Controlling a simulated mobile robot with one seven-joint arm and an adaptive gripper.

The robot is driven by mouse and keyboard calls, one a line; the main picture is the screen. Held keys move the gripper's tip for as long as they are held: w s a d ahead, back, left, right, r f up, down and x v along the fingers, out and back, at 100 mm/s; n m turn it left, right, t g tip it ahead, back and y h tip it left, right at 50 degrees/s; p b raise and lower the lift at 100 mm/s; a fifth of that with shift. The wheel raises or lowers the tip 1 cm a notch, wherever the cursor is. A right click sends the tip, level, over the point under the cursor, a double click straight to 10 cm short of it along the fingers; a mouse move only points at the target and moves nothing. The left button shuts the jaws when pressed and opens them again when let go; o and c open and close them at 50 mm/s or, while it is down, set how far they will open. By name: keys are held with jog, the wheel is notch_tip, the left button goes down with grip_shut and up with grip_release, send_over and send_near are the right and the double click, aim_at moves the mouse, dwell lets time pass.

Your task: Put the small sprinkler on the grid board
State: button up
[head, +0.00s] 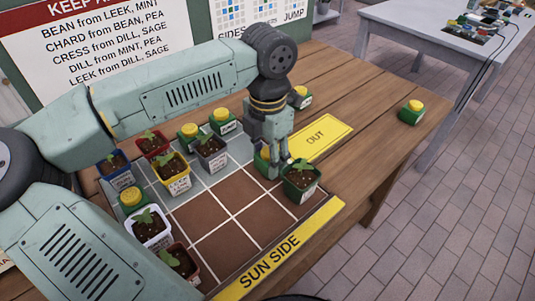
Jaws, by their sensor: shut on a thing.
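My gripper (275,163) points down over the back right part of the grid board (232,207), close behind a green pot with a seedling (301,183). Its fingers are shut on a small green block with a yellow top (262,158), mostly hidden behind the fingers; it looks like the sprinkler. I cannot tell whether the block touches the board. The grid board has brown and pale grey squares with white lines, and a yellow "SUN SIDE" strip along its front right edge.
Potted seedlings, such as a white pot (149,231) and a yellow pot (173,173), stand on the board's left and back. Similar green-yellow blocks stand around, one alone at the table's right (411,112). A yellow "OUT" plate (316,138) lies behind. Middle brown squares are free.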

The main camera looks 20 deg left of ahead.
jog(key=shift+f, duration=0.15)
jog(key=o, duration=1.3)
jog(key=shift+c, duration=0.2)
jog(key=shift+r, duration=0.3)
notch_tip(320, 180, up, 12)
jog(key=b, duration=0.2)
jog(key=shift+f, duration=0.15)
